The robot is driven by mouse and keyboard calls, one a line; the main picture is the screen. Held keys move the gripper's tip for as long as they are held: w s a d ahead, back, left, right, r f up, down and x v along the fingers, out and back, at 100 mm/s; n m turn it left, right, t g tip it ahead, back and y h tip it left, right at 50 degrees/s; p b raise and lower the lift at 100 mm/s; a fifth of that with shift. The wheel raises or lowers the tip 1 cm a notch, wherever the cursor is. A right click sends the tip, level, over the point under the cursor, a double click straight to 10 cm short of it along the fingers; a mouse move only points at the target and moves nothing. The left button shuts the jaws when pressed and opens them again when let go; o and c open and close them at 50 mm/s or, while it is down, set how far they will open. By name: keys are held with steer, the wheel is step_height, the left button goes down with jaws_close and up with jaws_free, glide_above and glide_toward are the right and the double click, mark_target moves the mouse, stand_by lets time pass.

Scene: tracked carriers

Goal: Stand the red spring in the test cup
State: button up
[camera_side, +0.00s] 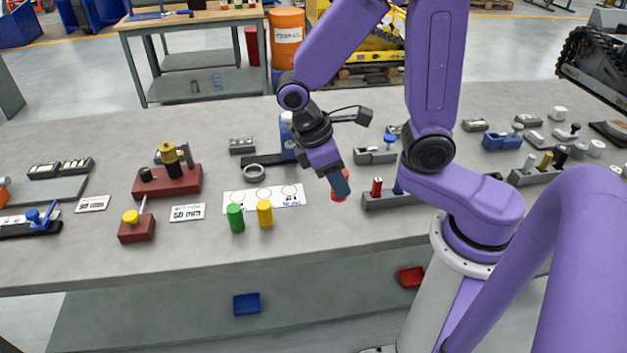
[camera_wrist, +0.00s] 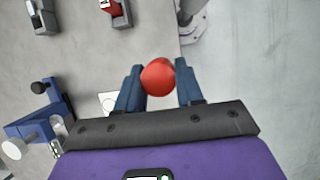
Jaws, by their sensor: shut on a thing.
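My gripper (camera_wrist: 159,88) points down and is shut on a red round piece, which I take as the red spring (camera_wrist: 158,77). In the wrist view it sits between the two blue fingers; its coils cannot be made out. In the side view the red spring (camera_side: 340,184) shows partly behind the fingertips of my gripper (camera_side: 340,187), close above the bench or touching it; I cannot tell which. No thing is clearly marked as the test cup.
A green cylinder (camera_side: 235,218) and a yellow cylinder (camera_side: 265,214) stand by a white card with circles (camera_side: 284,194). A grey block (camera_side: 390,202) with a red peg is close right of my gripper. A red-brown block (camera_side: 167,185) stands left. The front bench strip is clear.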

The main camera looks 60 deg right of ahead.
steer(key=w+a+r, duration=0.2)
steer(key=w, duration=1.2)
steer(key=shift+w+d+f, duration=1.05)
steer(key=shift+w+f, duration=0.3)
steer(key=shift+w, duration=1)
steer(key=shift+w+d+f, duration=1.05)
steer(key=shift+w+f, duration=0.25)
steer(key=shift+w, duration=1.1)
steer(key=shift+w+d+f, duration=1.05)
steer(key=shift+w+f, duration=0.3)
steer(key=shift+w, duration=1)
steer(key=shift+f, duration=2.15)
steer(key=o, duration=1.1)
